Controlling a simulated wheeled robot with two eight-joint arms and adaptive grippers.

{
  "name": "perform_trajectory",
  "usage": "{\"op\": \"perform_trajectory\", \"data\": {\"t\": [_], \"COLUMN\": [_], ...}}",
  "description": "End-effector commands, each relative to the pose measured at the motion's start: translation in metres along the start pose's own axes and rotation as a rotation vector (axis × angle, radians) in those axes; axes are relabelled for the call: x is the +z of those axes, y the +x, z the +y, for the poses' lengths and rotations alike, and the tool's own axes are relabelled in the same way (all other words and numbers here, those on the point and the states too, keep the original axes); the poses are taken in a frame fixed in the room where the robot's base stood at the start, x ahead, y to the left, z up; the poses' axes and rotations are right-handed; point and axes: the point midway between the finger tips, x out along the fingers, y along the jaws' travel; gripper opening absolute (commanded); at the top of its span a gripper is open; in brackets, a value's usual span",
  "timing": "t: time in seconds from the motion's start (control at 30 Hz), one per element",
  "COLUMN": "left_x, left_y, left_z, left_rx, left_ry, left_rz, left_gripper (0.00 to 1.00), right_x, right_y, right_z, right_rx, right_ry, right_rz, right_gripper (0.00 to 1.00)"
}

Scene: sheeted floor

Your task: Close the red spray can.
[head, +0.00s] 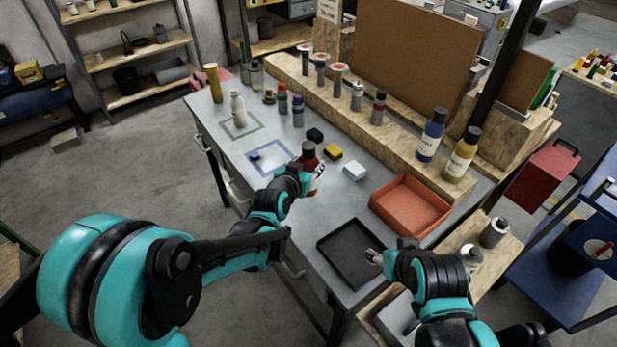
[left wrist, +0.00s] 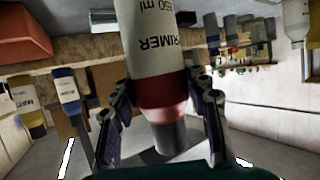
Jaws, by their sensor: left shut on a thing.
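In the left wrist view the can (left wrist: 158,90) sits between both fingers of the left gripper (left wrist: 165,112). It has a pale label reading "PRIMER", a red band and a dark grey cylindrical end (left wrist: 174,140). Whether that end is a fully seated cap, I cannot tell. My right gripper (head: 375,257) hangs by the black tray, with no object visible in it; its finger gap is too small to judge.
An orange tray (head: 410,232) and black tray (head: 325,247) are to the right. Bottles line the back ledge.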

Motion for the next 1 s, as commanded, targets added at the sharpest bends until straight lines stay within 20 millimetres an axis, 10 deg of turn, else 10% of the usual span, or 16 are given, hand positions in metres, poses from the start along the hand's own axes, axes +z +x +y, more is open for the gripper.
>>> {"op": "perform_trajectory", "data": {"t": [1.0], "left_x": [0.040], "left_y": [0.017], "left_z": [0.000], "left_rx": [0.000], "left_ry": [0.000], "left_rz": [0.000], "left_gripper": [0.00], "right_x": [0.014], "right_y": [0.019], "right_z": [0.000], "right_rx": [0.000], "right_ry": [0.000], "right_rz": [0.000], "right_gripper": [0.56]}}
